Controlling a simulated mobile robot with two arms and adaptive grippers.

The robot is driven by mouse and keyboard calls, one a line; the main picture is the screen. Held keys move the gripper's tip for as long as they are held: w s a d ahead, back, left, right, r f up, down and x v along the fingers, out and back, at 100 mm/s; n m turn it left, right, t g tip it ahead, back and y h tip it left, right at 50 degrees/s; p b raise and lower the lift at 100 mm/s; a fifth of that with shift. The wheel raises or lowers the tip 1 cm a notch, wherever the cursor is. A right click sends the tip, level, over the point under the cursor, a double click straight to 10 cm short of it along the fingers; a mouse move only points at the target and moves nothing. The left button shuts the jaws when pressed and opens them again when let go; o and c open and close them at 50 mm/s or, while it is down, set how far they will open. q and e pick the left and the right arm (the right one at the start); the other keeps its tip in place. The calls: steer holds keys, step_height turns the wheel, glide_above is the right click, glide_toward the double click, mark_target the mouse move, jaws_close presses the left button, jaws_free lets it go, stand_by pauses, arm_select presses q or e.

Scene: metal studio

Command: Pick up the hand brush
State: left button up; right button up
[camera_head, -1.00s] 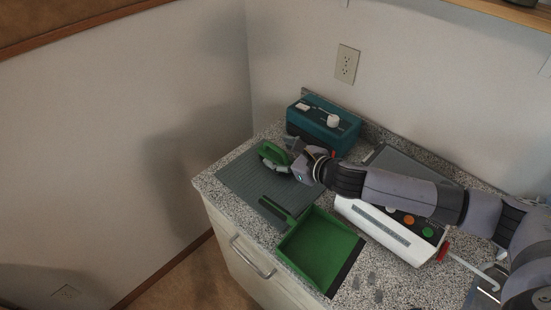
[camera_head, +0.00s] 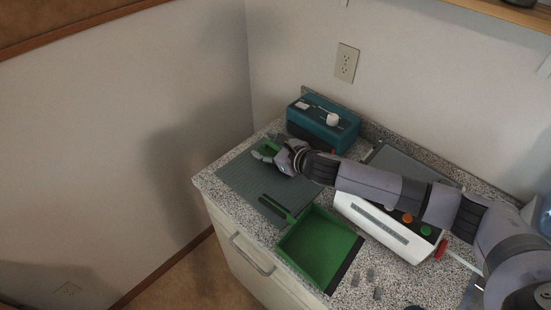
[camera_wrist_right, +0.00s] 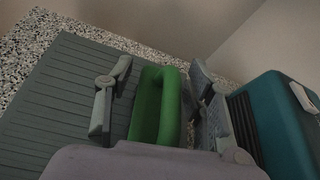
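The hand brush (camera_head: 266,147) has a green handle and lies on a grey ribbed mat (camera_head: 245,184) at the back left of the counter. My right gripper (camera_head: 281,157) is right at it and hides part of it. In the right wrist view the green handle (camera_wrist_right: 157,105) sits between the two open fingers of the right gripper (camera_wrist_right: 158,92). A gap shows on the left side of the handle; the right finger is close to it. A green dustpan (camera_head: 318,246) lies in front, its handle on the mat. My left gripper is not in view.
A teal box (camera_head: 323,124) stands behind the brush, close to the right finger in the right wrist view (camera_wrist_right: 275,125). A white device with coloured buttons (camera_head: 385,230) stands under my right arm. Walls close off the left and back.

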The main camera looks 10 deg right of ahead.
steer(key=c, duration=1)
